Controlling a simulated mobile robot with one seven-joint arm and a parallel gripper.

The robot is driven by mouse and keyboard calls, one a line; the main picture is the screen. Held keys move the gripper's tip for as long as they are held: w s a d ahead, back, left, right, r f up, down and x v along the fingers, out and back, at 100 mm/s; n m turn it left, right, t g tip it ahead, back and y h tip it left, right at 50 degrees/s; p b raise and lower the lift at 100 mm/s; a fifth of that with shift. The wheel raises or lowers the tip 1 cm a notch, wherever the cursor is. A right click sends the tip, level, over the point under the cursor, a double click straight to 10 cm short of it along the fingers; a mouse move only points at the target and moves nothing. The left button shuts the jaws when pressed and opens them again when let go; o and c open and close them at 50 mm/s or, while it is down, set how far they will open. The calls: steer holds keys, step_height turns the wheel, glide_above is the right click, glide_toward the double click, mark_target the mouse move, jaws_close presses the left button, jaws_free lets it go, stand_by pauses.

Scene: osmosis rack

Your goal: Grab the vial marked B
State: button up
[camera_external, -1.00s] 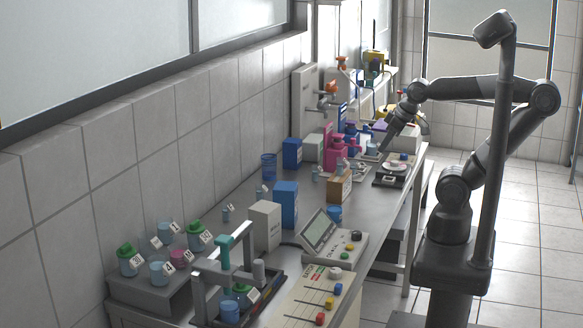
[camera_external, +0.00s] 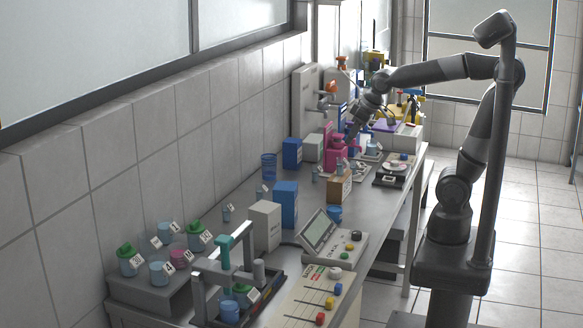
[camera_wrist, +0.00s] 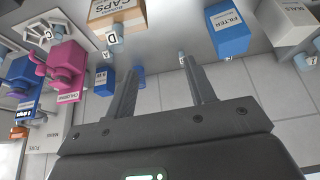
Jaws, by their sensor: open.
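No label that I can clearly read as B shows in either view. In the wrist view a small vial tagged D (camera_wrist: 117,50) is left of my gripper (camera_wrist: 160,66), below the caps box. A tag that looks like C (camera_wrist: 47,36) is further left. My gripper is open with nothing between its fingers. In the external view my gripper (camera_external: 349,138) is over the bench, near the pink bottle (camera_external: 335,155). Small vials (camera_external: 316,171) there have unreadable tags.
In the external view the grey bench (camera_external: 378,214) also holds a control panel (camera_external: 338,242) and a rack of jars at front left.

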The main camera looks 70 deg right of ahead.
steer(key=w+a+f, duration=0.1)
steer(key=w+f, duration=0.1)
steer(key=w, duration=0.7)
glide_toward(263, 186)
steer(key=shift+n+g, duration=0.4)
steer(key=x, duration=0.3)
steer(key=w+x, duration=0.1)
steer(key=x, duration=0.2)
steer(key=shift+s+d+r, duration=0.1)
steer(key=shift+d+r, duration=0.1)
steer(key=shift+r, duration=0.05)
steer(key=shift+x, duration=3.2)
steer(key=shift+s+a+f, duration=0.1)
steer(key=shift+s+a, duration=0.05)
steer(key=shift+s, duration=0.05)
steer(key=shift+c, duration=0.4)
steer(key=c, duration=1)
